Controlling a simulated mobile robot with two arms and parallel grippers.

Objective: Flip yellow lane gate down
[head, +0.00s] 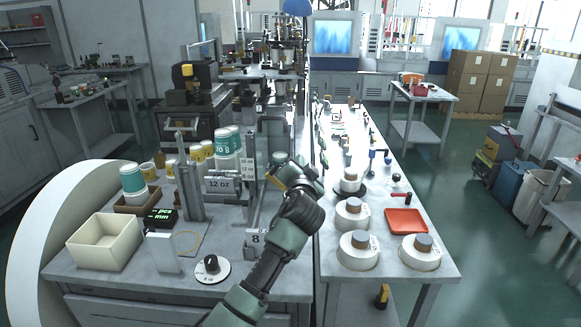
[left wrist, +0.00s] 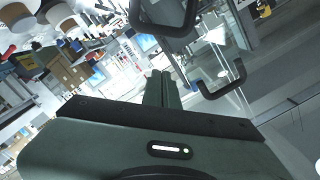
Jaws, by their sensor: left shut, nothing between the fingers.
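My left arm reaches up from the bottom of the head view, and its gripper (head: 280,168) is beside the 12 OZ sign (head: 220,185) and the cup stacks. In the left wrist view the left fingers (left wrist: 161,88) are together, with nothing between them. A dark looped handle (left wrist: 222,79) is to the right of the fingertips, apart from them. Another dark loop (left wrist: 162,28) is above them. My arm and wrist hide part of the bench there. My right gripper is not in view.
Teal cup stacks (head: 228,140) and yellow-marked cups stand left of my gripper. A cream bin (head: 105,242) and a black knob on a white disc (head: 211,268) are on the left bench. White rolls (head: 358,251) and a red tray (head: 405,221) are on the right bench.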

